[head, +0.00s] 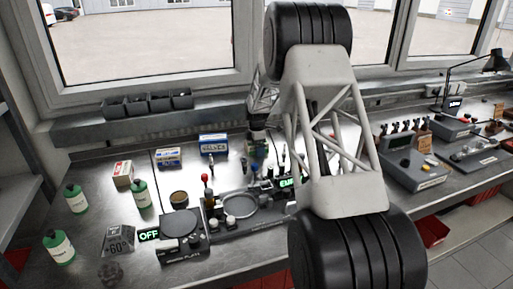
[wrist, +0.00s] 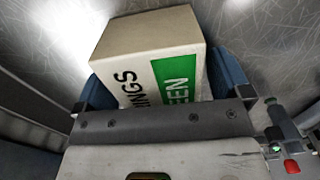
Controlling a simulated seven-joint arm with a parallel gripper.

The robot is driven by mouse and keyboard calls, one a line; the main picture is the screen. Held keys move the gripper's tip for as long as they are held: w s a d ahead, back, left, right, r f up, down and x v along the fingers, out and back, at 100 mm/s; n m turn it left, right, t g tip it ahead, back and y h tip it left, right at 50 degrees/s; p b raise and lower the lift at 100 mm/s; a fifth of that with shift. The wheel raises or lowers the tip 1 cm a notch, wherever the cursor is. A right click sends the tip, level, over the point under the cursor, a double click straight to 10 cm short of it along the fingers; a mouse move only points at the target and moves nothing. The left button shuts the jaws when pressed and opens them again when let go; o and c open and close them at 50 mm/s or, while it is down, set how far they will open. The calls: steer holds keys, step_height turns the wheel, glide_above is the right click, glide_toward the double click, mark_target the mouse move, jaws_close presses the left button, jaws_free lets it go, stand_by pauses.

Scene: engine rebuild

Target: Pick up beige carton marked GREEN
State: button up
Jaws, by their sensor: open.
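The beige carton marked GREEN (wrist: 150,58) fills the upper middle of the wrist view. Its side shows black lettering ending in "INGS" and a green panel with "EEN" readable; the rest is cut off by my gripper's body. My gripper (wrist: 162,85) is open, with one blue finger at the carton's left side and the other at its right. I cannot tell whether either finger touches it. In the head view my gripper (head: 258,163) is small and dark, low over the bench behind my arm. I cannot make out the green carton there.
On the bench (head: 95,240) stand a red-marked carton (head: 122,175), two blue-marked cartons (head: 167,157) (head: 213,143) and several green-and-white bottles (head: 141,194). A round-plated device (head: 181,224) and a tray fixture (head: 238,208) sit in front of my gripper. Dark bins (head: 148,103) line the window ledge.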

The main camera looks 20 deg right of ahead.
steer(key=c, duration=1.1)
steer(key=shift+r, duration=0.1)
steer(key=shift+r, duration=4.95)
